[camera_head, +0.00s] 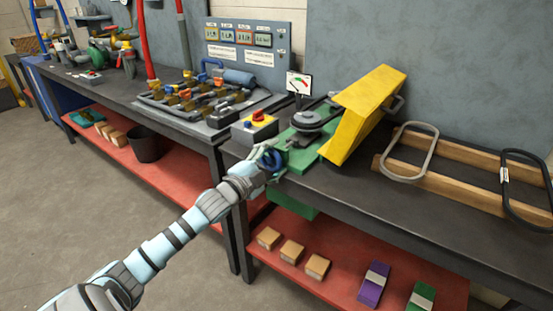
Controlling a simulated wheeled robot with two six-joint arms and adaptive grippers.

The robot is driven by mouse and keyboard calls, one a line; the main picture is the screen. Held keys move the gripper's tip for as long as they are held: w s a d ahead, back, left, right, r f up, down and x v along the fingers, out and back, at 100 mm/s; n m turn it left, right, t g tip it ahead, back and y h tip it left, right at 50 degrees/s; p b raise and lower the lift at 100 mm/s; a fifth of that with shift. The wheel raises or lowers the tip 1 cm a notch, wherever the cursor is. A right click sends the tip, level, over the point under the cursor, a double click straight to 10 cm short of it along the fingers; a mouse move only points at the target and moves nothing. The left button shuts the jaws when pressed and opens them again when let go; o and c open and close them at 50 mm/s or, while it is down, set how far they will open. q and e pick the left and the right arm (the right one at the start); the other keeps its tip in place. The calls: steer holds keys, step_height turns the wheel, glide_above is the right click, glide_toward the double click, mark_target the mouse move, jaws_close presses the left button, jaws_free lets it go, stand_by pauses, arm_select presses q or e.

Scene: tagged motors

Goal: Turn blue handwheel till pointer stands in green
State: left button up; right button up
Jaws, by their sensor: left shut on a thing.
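The blue handwheel (272,159) sits at the front end of a green machine base (303,158) on the near bench. My left gripper (264,162) reaches in from the lower left and is shut on the handwheel, hiding part of it. A small white gauge (298,84) with a dark pointer and coloured marks stands on a post behind the machine. The pointer's exact place is too small to tell. My right gripper is not in view.
A yellow guard (364,112) stands tilted open above the green base. Belts and wooden bars (445,182) lie to the right. Cartons and coloured boxes sit on the red lower shelf (340,285).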

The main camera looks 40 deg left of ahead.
arm_select(q)
steer(key=shift+a+f, duration=0.2)
steer(key=shift+a, duration=0.05)
stand_by(0.5)
